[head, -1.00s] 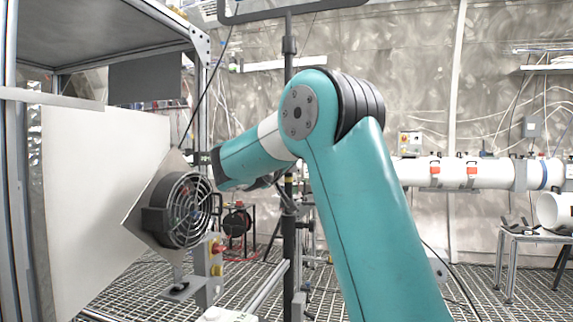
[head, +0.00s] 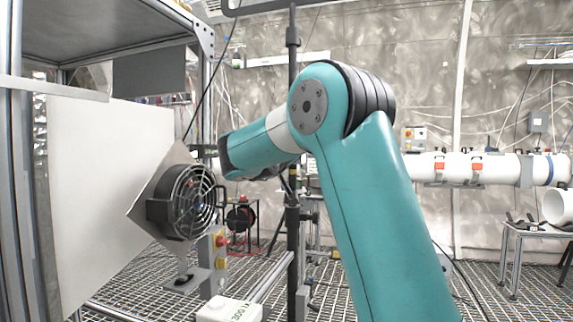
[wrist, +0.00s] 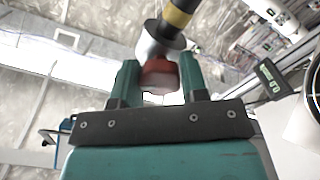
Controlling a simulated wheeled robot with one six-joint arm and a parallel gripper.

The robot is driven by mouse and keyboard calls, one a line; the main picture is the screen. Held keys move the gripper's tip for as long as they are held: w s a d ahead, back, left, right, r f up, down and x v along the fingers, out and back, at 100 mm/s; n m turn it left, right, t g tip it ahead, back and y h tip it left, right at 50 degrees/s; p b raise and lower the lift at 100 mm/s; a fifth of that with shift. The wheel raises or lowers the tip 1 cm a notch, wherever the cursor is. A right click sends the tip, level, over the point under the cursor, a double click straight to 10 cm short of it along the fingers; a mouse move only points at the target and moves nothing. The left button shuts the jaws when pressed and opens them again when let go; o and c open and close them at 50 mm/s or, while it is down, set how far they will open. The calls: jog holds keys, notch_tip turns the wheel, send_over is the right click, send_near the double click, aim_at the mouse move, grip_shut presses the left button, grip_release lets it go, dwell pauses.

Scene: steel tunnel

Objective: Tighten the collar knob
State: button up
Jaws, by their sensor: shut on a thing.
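A red knob (wrist: 158,76) sits between the two green fingers of my gripper (wrist: 158,84) in the wrist view, and the fingers are shut on it. Just beyond it is a silvery round collar (wrist: 160,42) on a dark pole with a yellow band (wrist: 176,17). In the head view the black upright pole (head: 292,75) stands behind my teal arm. My gripper and the knob are hidden there behind my own arm. I cannot tell how tight the knob is.
A caged black fan (head: 193,200) on a square plate stands left of my arm, near a white panel (head: 95,190) and metal frame. A box with red and yellow buttons (head: 217,250) is below. A white pipe (head: 500,168) runs along the right.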

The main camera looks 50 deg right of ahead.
jog(key=m+b, duration=0.4)
jog(key=shift+f, duration=0.2)
jog(key=shift+r+m+b, duration=0.15)
jog(key=shift+m+b, duration=1.3)
jog(key=shift+m, duration=0.05)
jog(key=shift+r, duration=0.1)
jog(key=o, duration=0.9)
